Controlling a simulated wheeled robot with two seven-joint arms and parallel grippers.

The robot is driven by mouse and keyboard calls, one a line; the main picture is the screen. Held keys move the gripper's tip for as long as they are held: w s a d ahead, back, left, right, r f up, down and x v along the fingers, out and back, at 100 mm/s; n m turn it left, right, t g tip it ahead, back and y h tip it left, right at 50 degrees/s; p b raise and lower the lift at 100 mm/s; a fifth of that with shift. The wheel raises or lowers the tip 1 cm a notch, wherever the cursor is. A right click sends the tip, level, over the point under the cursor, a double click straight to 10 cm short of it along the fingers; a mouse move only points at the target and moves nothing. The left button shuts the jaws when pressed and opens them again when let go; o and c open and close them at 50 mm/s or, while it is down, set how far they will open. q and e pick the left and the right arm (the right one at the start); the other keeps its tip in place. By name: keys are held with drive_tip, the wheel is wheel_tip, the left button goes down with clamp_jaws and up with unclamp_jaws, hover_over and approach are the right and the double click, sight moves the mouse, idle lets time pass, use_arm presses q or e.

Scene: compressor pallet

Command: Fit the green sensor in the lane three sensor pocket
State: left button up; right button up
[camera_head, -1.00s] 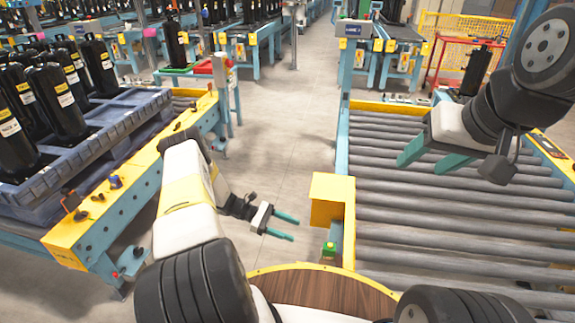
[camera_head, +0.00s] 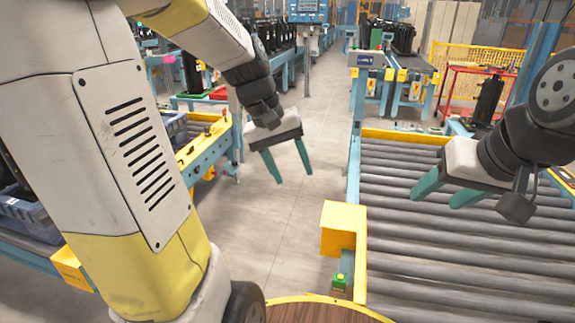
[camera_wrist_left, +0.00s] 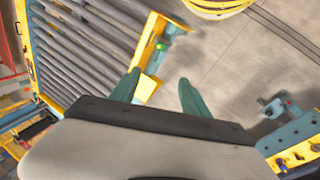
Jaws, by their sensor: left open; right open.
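My left gripper (camera_head: 294,177) is open and empty above the aisle floor, fingers pointing down. Its open fingers also show in the left wrist view (camera_wrist_left: 159,80). My right gripper (camera_head: 435,200) is open and empty above the roller conveyor at the right. A small green-topped box (camera_head: 340,282) is at the near left end of that conveyor, below and apart from both grippers; I cannot tell whether it is the green sensor. It also shows in the left wrist view (camera_wrist_left: 161,46). I cannot make out the lane three sensor pocket.
The roller conveyor (camera_head: 420,240) has a yellow corner block (camera_head: 343,229). A blue crate (camera_head: 25,214) on a yellow-edged conveyor is at the left, partly hidden by my left arm. A red cart (camera_head: 478,68) stands at the back right. The aisle floor (camera_head: 285,225) is clear.

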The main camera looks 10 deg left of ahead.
use_arm(q)
drive_tip(key=s+r+m+t+y, duration=0.1)
drive_tip(key=s+r+m+t, duration=0.2)
drive_tip(key=s, duration=0.7)
wheel_tip(320, 180, up, 2)
drive_tip(key=shift+s+a+r+m+t, duration=0.1)
drive_tip(key=shift+s+a+m+t, duration=0.2)
drive_tip(key=shift+t, duration=0.5)
drive_tip(key=shift+w, duration=0.1)
